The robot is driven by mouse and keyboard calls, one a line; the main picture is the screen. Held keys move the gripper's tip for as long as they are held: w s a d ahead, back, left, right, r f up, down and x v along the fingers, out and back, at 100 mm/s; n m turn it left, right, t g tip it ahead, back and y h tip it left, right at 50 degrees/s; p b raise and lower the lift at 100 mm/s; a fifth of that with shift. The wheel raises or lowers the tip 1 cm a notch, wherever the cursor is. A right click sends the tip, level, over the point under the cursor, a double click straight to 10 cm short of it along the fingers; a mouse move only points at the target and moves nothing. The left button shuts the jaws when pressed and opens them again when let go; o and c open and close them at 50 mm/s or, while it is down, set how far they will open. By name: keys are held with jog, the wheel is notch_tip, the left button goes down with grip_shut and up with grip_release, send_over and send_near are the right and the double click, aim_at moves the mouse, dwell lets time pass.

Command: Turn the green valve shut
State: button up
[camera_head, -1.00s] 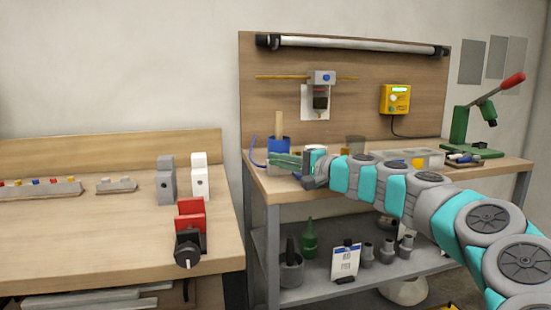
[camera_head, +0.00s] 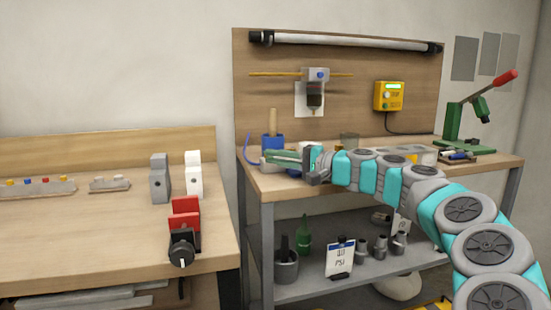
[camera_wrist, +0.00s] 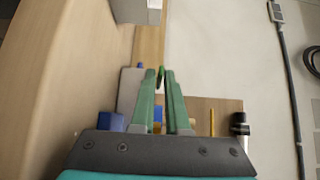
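My gripper (camera_head: 272,159) is stretched out leftward over the left front part of the right workbench, beside a blue cup (camera_head: 273,143). Its two green fingers also show in the wrist view (camera_wrist: 160,75), with a gap between them. A small dark green piece (camera_wrist: 161,77) shows at the fingertips in the wrist view. I cannot tell whether it is the valve, or whether the fingers touch it. No green valve can be clearly made out in the head view.
The right workbench (camera_head: 262,188) holds a yellow box (camera_head: 388,96) on its back panel and a green lever press (camera_head: 468,130). The left bench (camera_head: 90,235) carries a red and black vise (camera_head: 184,225) and grey and white blocks. A gap separates the benches.

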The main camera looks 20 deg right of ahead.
jog(key=o, duration=0.3)
jog(key=shift+a, duration=0.1)
jog(key=shift+o, duration=0.2)
jog(key=shift+s+a+f, duration=0.1)
jog(key=shift+a+f, duration=0.05)
